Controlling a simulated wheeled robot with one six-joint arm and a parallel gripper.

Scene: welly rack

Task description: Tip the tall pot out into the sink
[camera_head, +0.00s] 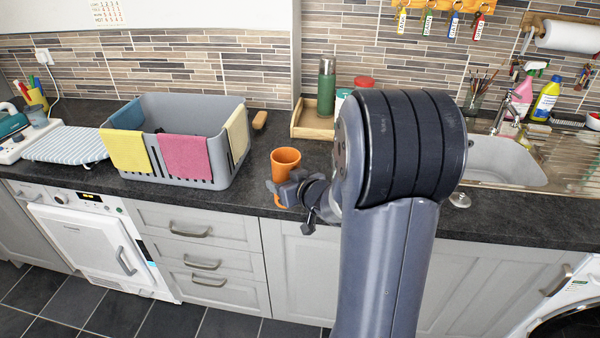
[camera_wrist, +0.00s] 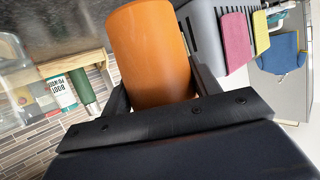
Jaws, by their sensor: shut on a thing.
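The tall pot (camera_head: 286,159) is orange and stands upright in the head view, near the counter's front edge. It fills the top middle of the wrist view (camera_wrist: 150,55). My gripper (camera_head: 284,189) is shut around the pot's side, below its rim; in the wrist view its fingers (camera_wrist: 157,85) lie on either side of the pot. Whether the pot's base touches the counter is hard to tell. The pot's contents are hidden.
A grey crate (camera_head: 205,175) with yellow and pink cloths stands left of the pot. Behind the pot, a wooden tray (camera_head: 306,124) holds a green flask (camera_head: 326,87) and tins. Spray and yellow bottles (camera_head: 545,99) stand behind the sink. A small round metal item (camera_head: 460,200) lies at the front edge.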

